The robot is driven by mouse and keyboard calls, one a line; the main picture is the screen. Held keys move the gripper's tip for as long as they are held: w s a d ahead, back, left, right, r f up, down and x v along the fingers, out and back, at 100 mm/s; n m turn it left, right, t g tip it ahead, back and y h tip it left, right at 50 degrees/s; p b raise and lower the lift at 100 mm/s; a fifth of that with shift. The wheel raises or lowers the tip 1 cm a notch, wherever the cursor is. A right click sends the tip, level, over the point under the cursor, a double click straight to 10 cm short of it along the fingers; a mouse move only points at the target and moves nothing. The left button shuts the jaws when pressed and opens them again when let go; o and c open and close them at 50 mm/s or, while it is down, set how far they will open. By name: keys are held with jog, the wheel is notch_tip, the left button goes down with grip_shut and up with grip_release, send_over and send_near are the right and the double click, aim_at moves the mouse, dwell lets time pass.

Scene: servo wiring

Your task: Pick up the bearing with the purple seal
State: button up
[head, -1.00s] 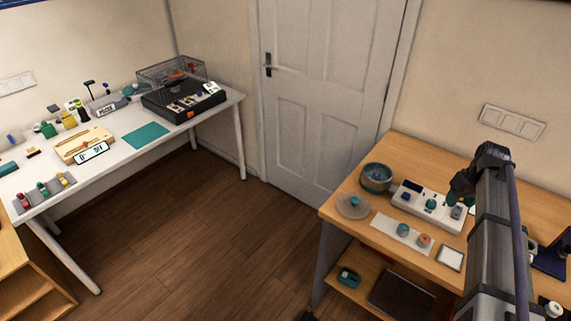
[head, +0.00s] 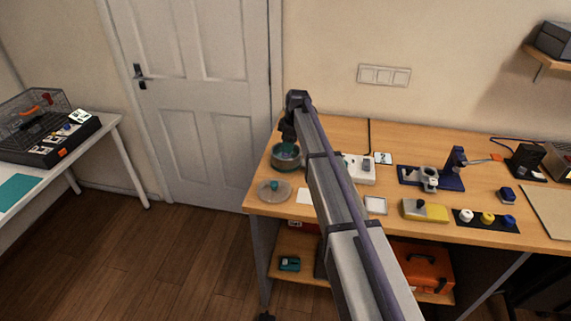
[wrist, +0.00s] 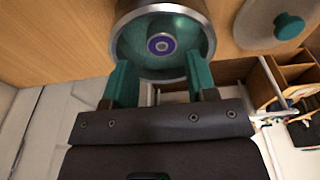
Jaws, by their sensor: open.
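The bearing with the purple seal (wrist: 161,43) lies inside a round metal-rimmed bowl (wrist: 204,22) in the wrist view. It shows a purple ring around a pale centre. The bowl also stands at the left end of the wooden bench in the head view (head: 286,164), where the bearing cannot be made out. My gripper (wrist: 161,76) is open, its two teal fingers apart on either side of the bowl's near part in the picture. The bearing is beyond the fingertips, and nothing is between them. In the head view my gripper (head: 287,144) is at the bowl, partly hidden by my arm.
A round lid with a teal knob (head: 274,188) lies beside the bowl. A white socket strip (head: 358,168), a small white tray (head: 376,205) and a blue fixture (head: 440,178) are to the right. The wall and door are close behind the bench's left end.

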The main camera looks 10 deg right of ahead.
aim_at(286, 157)
jog(key=f+b, duration=0.3)
jog(key=a+f+b, duration=0.1)
jog(key=f+b, duration=0.1)
jog(key=shift+w+f, duration=0.15)
jog(key=shift+f, duration=0.05)
jog(key=shift+r, duration=0.3)
jog(key=c, duration=0.7)
jog(key=shift+c, duration=0.2)
